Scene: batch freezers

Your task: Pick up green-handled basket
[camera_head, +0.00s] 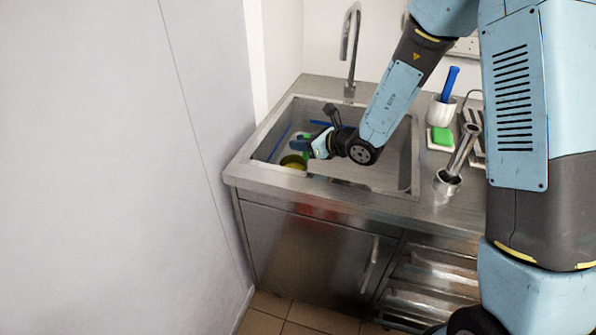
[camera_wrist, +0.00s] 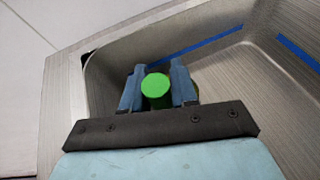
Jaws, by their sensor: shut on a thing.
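The basket's green handle (camera_wrist: 156,88) shows in the wrist view as a round green end between the two blue fingers of my gripper (camera_wrist: 157,82). My gripper is shut on it, one finger on each side. In the head view my gripper (camera_head: 300,145) is inside the left part of the steel sink (camera_head: 345,165), and a little green shows beside the fingers. A yellowish round thing (camera_head: 292,162) shows just below the fingers; it may be part of the basket. The rest of the basket is hidden by my gripper, so I cannot tell whether it touches the sink floor.
Sink walls surround my gripper, with blue strips (camera_wrist: 205,42) inside. A tall faucet (camera_head: 350,50) stands behind. To the right are a white cup with a blue handle (camera_head: 441,108), a green sponge (camera_head: 441,136) and a metal cylinder (camera_head: 447,183). A grey wall stands left.

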